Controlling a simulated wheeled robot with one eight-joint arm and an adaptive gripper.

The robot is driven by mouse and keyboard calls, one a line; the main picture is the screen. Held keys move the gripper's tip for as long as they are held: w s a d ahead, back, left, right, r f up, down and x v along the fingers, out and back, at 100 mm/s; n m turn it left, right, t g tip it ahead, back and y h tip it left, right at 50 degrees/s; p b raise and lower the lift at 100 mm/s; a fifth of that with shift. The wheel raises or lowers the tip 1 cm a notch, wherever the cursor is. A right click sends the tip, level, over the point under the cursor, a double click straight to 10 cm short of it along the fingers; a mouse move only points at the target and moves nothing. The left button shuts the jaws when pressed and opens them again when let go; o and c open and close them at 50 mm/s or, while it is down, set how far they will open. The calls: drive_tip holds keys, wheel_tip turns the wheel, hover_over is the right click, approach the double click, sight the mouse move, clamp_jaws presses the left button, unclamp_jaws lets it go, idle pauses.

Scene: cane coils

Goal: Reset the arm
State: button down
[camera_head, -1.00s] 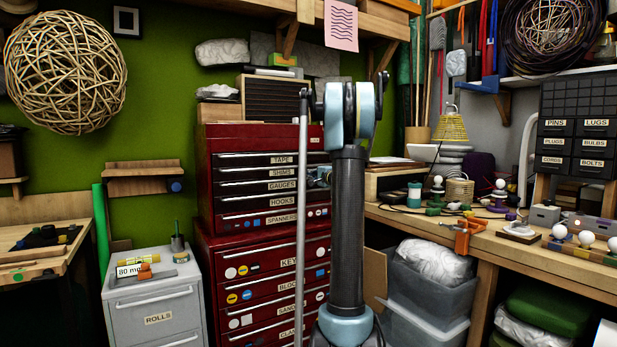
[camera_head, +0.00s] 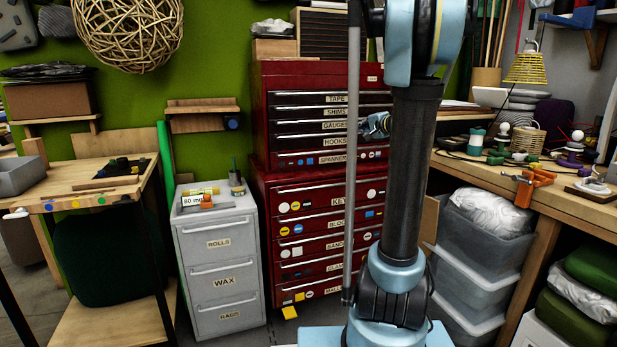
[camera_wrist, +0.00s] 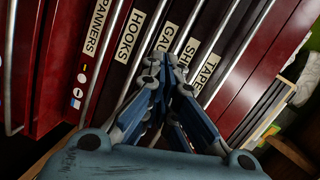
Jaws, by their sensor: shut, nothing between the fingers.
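My gripper (camera_wrist: 170,75) shows in the wrist view with its blue-grey fingers drawn together and nothing held between them. Behind the fingers are the labelled drawers of the red tool chest (camera_wrist: 227,92), tilted in that view. In the head view my arm stands upright right of centre. My gripper (camera_head: 377,125) shows small beside the arm, in front of the red tool chest (camera_head: 260,125), near its upper drawers. Part of the gripper is hidden behind my arm. I cannot tell the exact gap to the drawers.
A grey drawer cabinet (camera_head: 218,262) stands left of the chest. A wooden workbench (camera_head: 560,200) with lamps and tools runs along the right, above stacked clear bins (camera_head: 475,265). A wooden table (camera_head: 100,172) stands at the left. A woven cane ball (camera_head: 128,30) hangs at the upper left.

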drive_tip(key=s+a+f+n+g+h, duration=0.1)
drive_tip(key=s+a+f+n+g, duration=0.35)
drive_tip(key=s, duration=0.65)
drive_tip(key=s+a+f+n+g, duration=0.2)
drive_tip(key=s+a+f, duration=0.4)
drive_tip(key=s+f, duration=0.3)
drive_tip(key=s+d+f+n+g+h, duration=0.2)
drive_tip(key=s+f, duration=0.5)
drive_tip(key=s, duration=0.5)
drive_tip(key=s+d+f+n+g+h, duration=0.2)
drive_tip(key=s+f, duration=0.6)
drive_tip(key=s, duration=0.5)
drive_tip(key=shift+d+g+h, duration=0.55)
drive_tip(key=shift+d+h, duration=0.65)
drive_tip(key=shift+d, duration=0.05)
drive_tip(key=shift+s, duration=0.1)
